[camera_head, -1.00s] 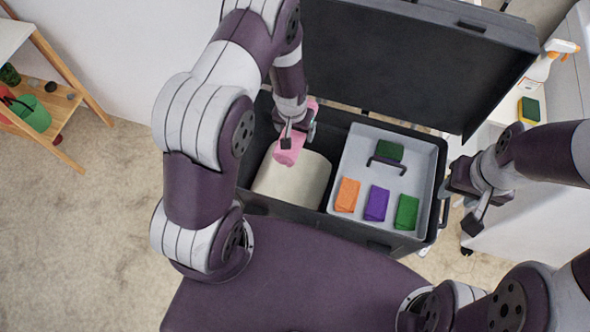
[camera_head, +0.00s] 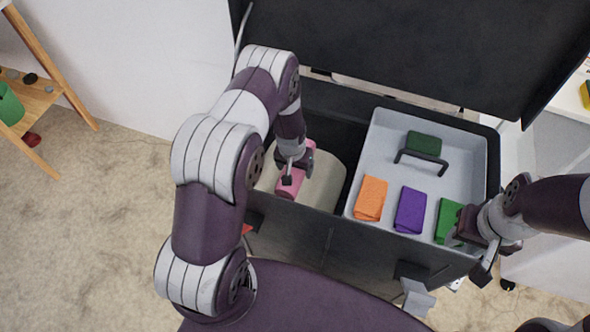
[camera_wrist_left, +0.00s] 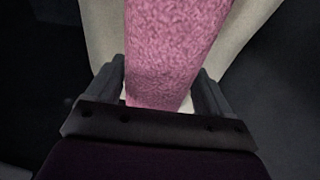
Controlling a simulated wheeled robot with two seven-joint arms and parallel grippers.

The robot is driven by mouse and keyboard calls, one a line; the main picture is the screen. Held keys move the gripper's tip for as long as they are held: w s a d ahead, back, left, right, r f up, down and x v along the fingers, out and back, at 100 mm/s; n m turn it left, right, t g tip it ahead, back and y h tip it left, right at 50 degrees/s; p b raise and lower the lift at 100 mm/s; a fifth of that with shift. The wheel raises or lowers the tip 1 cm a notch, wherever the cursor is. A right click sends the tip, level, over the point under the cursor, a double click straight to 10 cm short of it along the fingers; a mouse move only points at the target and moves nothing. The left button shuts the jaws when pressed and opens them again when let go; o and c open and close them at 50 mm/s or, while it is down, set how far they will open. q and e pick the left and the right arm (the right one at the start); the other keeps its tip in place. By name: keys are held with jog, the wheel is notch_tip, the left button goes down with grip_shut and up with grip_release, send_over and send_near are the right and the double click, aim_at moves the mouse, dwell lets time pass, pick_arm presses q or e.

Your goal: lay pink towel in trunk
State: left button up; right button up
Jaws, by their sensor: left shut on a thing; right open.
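The pink towel (camera_head: 289,186) is rolled up and held over the left part of the open black trunk (camera_head: 330,215). My left gripper (camera_head: 296,170) is shut on it. In the left wrist view the towel (camera_wrist_left: 175,50) runs between the two fingers (camera_wrist_left: 163,92). A cream rolled item (camera_head: 322,183) lies in the trunk right below the towel; I cannot tell whether they touch. My right gripper (camera_head: 476,243) is open and empty at the trunk's front right corner, in front of part of the green cloth.
A grey tray (camera_head: 385,130) fills the trunk's right side, with orange (camera_head: 371,197), purple (camera_head: 410,210) and green (camera_head: 447,220) folded cloths, a dark green block (camera_head: 424,143) and a black handle. The raised lid (camera_head: 420,50) stands behind. A wooden shelf (camera_head: 45,95) is at far left.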

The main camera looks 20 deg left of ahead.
pick_arm(q)
jog(key=shift+w+f, duration=0.1)
jog(key=shift+f, duration=0.15)
jog(key=shift+f, duration=0.3)
jog(key=o, duration=1)
jog(key=r+p, duration=0.1)
jog(key=r, duration=0.3)
jog(key=s+r+p, duration=0.1)
jog(key=r, duration=0.3)
jog(key=s+r+p, duration=0.1)
jog(key=r, duration=0.3)
jog(key=shift+r, duration=0.4)
jog(key=s+d+r, duration=0.4)
jog(key=s+r, duration=1.1)
jog(key=r, duration=0.1)
jog(key=shift+s+d+r+m, duration=0.15)
jog(key=shift+m, duration=0.25)
